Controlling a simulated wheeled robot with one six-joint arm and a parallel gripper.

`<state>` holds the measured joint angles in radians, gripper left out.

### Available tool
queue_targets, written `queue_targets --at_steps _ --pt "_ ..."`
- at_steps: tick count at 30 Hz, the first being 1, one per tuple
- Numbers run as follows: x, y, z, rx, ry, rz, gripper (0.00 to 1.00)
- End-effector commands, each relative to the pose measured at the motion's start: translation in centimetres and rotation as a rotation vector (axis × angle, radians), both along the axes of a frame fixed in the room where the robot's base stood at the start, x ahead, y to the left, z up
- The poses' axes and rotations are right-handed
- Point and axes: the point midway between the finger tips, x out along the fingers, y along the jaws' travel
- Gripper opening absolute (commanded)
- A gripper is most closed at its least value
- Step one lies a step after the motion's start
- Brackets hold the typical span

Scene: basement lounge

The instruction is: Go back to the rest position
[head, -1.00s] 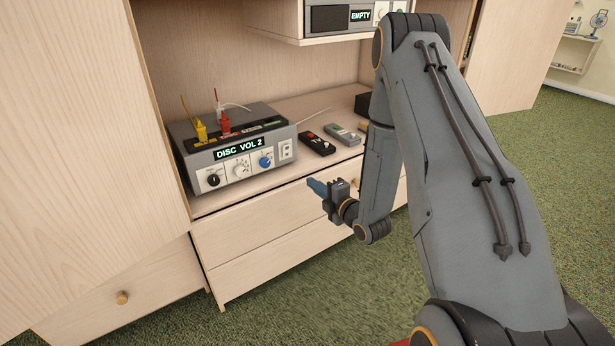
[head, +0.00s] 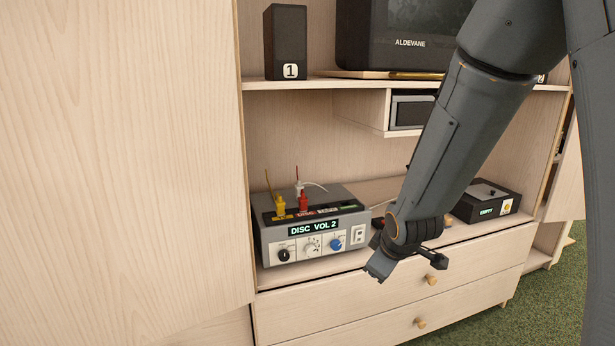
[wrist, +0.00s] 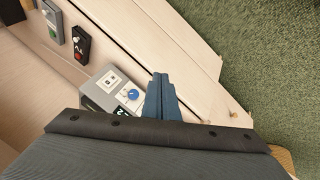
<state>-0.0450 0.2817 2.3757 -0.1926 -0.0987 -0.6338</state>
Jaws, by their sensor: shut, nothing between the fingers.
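My gripper (head: 378,270) is in front of the cabinet's upper drawer, to the right of the grey switch box, and apart from it. In the wrist view my gripper's blue fingers (wrist: 161,100) are together with nothing between them. The grey switch box (head: 312,228) stands on the cabinet shelf. Its display reads "DISC VOL 2", and a yellow plug (head: 280,204) and a red plug (head: 303,202) stand in its top. In the wrist view part of the switch box (wrist: 103,92) shows beside the fingers.
A black deck (head: 487,200) reading "EMPTY" stands at the shelf's right. A speaker (head: 285,40) and a television (head: 395,35) are above. Two remotes, one black (wrist: 81,45) and one grey (wrist: 52,22), lie on the shelf. Drawer knobs (head: 431,280) stick out. Green carpet (head: 480,328) is clear at lower right.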

Motion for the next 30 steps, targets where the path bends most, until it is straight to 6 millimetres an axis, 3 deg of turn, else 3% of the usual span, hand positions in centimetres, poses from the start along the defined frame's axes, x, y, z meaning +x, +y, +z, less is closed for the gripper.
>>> queue_targets --at_steps 1,6,12,25,30 --pt "-2.0 0.7 1.3 0.026 0.045 -0.052 0.00" --pt "-9.5 2.6 3.9 0.111 0.230 -0.258 0.00" --pt "-16.5 4.0 5.8 0.165 0.387 -0.426 0.00" --pt "-26.4 5.7 8.6 0.204 0.596 -0.633 0.00" --pt "-26.0 4.8 9.7 0.202 0.592 -0.661 0.00"
